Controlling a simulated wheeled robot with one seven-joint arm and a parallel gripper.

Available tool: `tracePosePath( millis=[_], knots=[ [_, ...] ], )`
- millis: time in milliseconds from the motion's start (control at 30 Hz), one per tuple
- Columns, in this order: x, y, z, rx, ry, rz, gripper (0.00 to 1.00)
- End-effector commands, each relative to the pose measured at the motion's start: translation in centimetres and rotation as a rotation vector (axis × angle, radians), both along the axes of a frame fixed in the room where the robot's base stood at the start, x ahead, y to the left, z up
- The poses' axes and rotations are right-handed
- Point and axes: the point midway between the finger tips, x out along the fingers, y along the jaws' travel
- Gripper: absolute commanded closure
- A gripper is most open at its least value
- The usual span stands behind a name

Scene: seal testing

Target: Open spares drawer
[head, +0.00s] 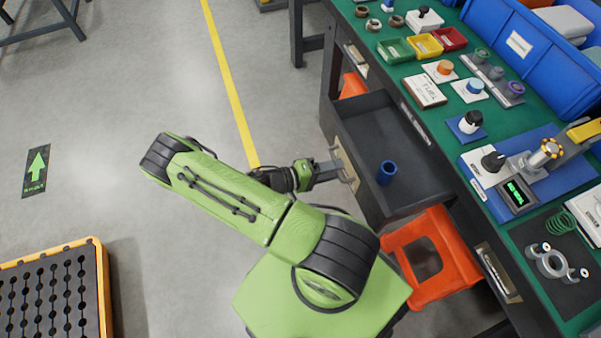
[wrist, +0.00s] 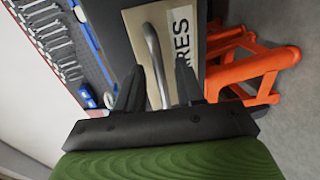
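The spares drawer (head: 375,112) is pulled out from under the green-topped workbench in the head view. A blue cylinder (head: 387,172) stands inside it. Its front carries a beige plate, and the wrist view shows this plate (wrist: 133,28) with a label ending in "RES" (wrist: 181,50) and a curved metal handle (wrist: 154,58). My gripper (head: 337,172) is at the drawer front. In the wrist view my gripper (wrist: 160,82) has its two dark fingers apart, one on each side of the handle, with visible gaps. Contact with the handle cannot be made out.
An orange stool (head: 425,250) stands beside the drawer under the bench. The bench top holds several trays, parts and a test device (head: 515,190). A yellow-edged crate (head: 100,275) is at lower left. The grey floor left of my arm is mostly clear.

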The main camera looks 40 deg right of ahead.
Motion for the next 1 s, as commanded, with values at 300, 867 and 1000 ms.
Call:
tracePosePath(
  millis=[300,867,1000],
  knots=[
    [3.1,7.0,1.8,0.003,-0.006,0.008,0.62],
    [6.0,14.0,3.2,0.002,-0.001,0.002,0.62],
    [6.0,13.9,3.2,0.002,-0.001,0.002,0.62]
  ],
)
